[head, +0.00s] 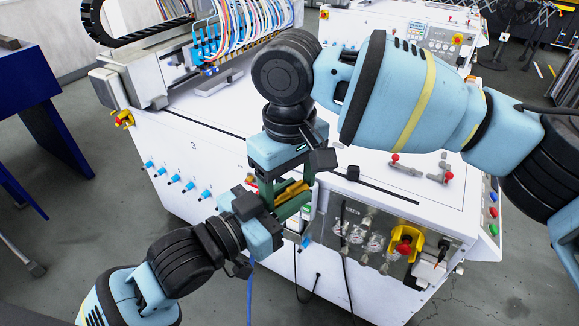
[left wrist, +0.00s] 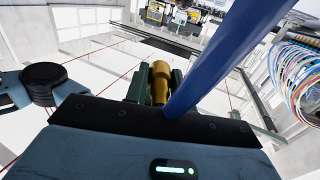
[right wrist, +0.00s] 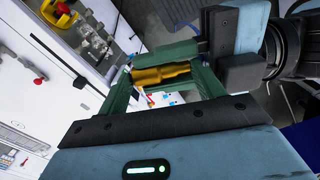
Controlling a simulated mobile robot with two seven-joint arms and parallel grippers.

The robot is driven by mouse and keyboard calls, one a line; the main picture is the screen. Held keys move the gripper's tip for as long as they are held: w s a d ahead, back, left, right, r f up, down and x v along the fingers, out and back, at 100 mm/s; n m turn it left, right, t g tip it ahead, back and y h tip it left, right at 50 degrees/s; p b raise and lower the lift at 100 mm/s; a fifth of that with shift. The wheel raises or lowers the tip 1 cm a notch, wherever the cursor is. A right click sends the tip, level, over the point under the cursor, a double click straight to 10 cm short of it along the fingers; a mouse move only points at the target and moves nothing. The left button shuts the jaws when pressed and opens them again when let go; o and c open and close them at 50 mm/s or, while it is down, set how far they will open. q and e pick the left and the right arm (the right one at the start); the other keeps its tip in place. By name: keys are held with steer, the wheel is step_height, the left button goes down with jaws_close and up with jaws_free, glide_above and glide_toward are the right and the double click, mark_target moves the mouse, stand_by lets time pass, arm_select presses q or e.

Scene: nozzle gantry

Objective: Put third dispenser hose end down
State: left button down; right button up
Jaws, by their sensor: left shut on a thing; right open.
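A brass hose end (head: 293,191) is held by my left gripper (head: 286,203). It also shows in the left wrist view (left wrist: 161,80) and the right wrist view (right wrist: 163,75). The blue hose crosses the left wrist view (left wrist: 225,55), and a blue hose (head: 250,290) hangs below the left gripper in the head view. My right gripper (right wrist: 160,85) points down from above. Its green fingers are open, with the brass hose end showing between them; I cannot tell whether they touch it. The two grippers partly hide each other in the head view.
The white machine (head: 215,165) stands behind the grippers, with several blue fittings (head: 174,179) on its front. Coloured hoses (head: 240,30) rise at the back. A yellow bracket with a red button (head: 404,246) juts out at right. A blue table (head: 30,75) stands left.

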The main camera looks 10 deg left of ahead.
steer(key=shift+f, duration=0.2)
steer(key=c, duration=0.7)
arm_select(q)
steer(key=c, duration=1.1)
jaws_free()
arm_select(e)
steer(key=shift+o, duration=0.2)
arm_select(q)
steer(key=s+a+f+n+g+y, duration=0.1)
steer(key=s+a+f+n+y, duration=0.15)
steer(key=f, duration=0.75)
steer(key=s+a+f+n+y, duration=0.2)
steer(key=a+f+y, duration=0.15)
steer(key=f, duration=0.75)
steer(key=s+a+f+g+y, duration=0.1)
steer(key=s+a+f+g, duration=0.1)
steer(key=s+f, duration=0.7)
steer(key=s+a+f+n+g+y, duration=0.1)
steer(key=s+a+f+g+y, duration=0.1)
steer(key=s+a+f, duration=0.3)
steer(key=s+f, duration=0.4)
steer(key=shift+s+a+y, duration=0.3)
steer(key=shift+s, duration=0.05)
